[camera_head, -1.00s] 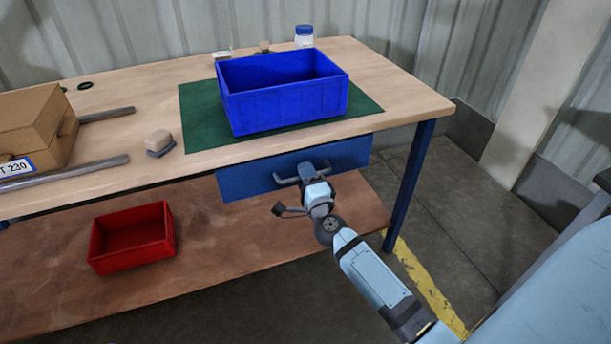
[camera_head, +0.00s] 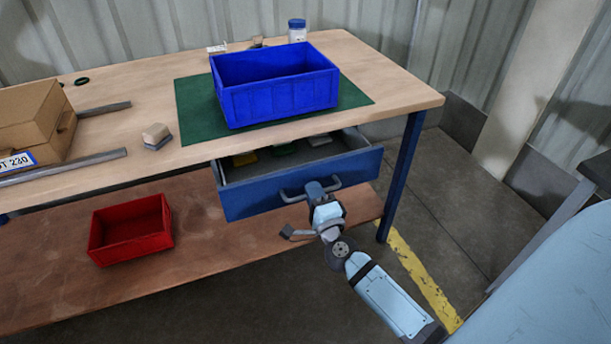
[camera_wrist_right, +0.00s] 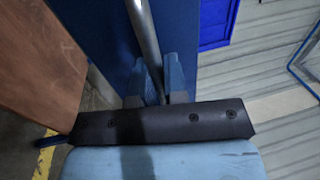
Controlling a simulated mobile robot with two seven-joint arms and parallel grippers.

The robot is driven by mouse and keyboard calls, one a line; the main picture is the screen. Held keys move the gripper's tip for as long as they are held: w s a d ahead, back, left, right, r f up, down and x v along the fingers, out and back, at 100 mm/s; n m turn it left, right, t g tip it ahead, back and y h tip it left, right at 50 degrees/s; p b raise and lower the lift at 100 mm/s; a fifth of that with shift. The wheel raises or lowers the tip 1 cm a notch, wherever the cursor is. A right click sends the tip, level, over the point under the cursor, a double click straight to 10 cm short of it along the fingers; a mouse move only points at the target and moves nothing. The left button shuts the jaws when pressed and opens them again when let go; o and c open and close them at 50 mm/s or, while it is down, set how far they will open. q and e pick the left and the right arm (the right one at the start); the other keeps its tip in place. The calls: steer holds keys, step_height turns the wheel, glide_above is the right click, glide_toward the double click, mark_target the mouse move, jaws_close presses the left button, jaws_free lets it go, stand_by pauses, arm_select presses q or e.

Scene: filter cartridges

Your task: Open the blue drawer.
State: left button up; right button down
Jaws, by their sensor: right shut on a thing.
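The blue drawer (camera_head: 250,197) hangs under the tabletop and stands partly pulled out, with its grey inside showing. In the right wrist view, my right gripper's fingers (camera_wrist_right: 162,82) sit on both sides of the handle bar (camera_wrist_right: 146,40), against the blue front (camera_wrist_right: 100,35). My left gripper is not in view.
A blue bin (camera_head: 280,103) stands on a green mat (camera_head: 196,118) above the drawer. A red bin (camera_head: 130,230) sits on the lower shelf (camera_head: 220,235). A blue table leg (camera_head: 402,175) is right of the drawer. The floor in front is clear.

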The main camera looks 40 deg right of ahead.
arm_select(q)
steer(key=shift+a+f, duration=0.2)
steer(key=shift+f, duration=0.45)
arm_select(e)
steer(key=r+v, duration=0.2)
steer(key=v, duration=1.1)
steer(key=shift+s+r, duration=0.2)
steer(key=shift+s, duration=0.15)
steer(key=shift+a, duration=0.15)
steer(key=c, duration=1.2)
jaws_free()
